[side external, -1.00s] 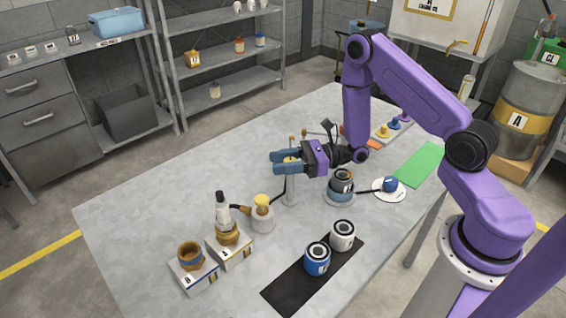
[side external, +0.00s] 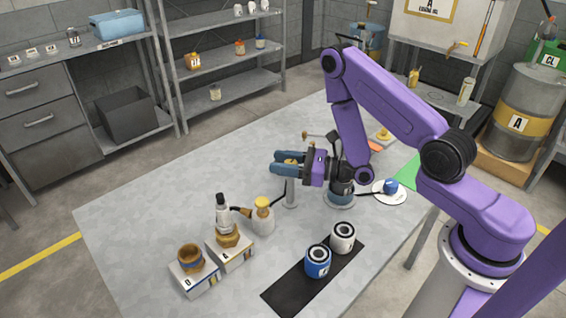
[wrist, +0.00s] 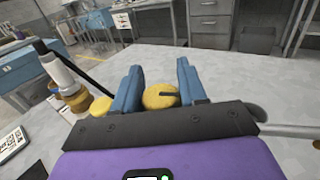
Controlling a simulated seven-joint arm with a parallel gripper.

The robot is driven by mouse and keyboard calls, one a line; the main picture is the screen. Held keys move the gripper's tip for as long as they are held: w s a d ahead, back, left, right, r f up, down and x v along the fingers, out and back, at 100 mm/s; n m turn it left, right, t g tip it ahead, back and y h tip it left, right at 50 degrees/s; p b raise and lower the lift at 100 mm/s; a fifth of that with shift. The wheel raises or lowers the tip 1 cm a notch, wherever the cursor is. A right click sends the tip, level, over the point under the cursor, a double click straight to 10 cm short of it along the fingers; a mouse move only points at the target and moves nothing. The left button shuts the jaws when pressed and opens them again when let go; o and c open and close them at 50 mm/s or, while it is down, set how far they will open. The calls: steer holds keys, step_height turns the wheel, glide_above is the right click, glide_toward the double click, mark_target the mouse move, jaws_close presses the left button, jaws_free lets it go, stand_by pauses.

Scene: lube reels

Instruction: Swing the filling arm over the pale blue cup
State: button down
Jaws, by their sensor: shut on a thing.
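My gripper (side external: 289,166) has its blue fingers closed around a yellow knob (side external: 291,162) on top of a slim grey post (side external: 291,191). The yellow knob also shows between the fingers in the wrist view (wrist: 160,97). A strong blue cup (side external: 318,262) and a white cup (side external: 343,238) stand on a black mat. I cannot tell which cup is the pale blue one, nor pick out the filling arm's full outline.
A squat pale flask (side external: 263,219) with a yellow top stands left of the post. Two labelled boxes carry brown pots (side external: 190,257) and a white bottle (side external: 222,213). A blue knob (side external: 391,186) sits on a white dish. The left part of the table is clear.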

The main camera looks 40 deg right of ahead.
steer(key=shift+d+m, duration=0.1)
steer(key=shift+m, duration=0.2)
stand_by(0.4)
steer(key=c, duration=0.7)
jaws_free()
steer(key=shift+s+n+g+y, duration=0.1)
steer(key=shift+n+g+y, duration=0.7)
steer(key=shift+n+y, duration=0.25)
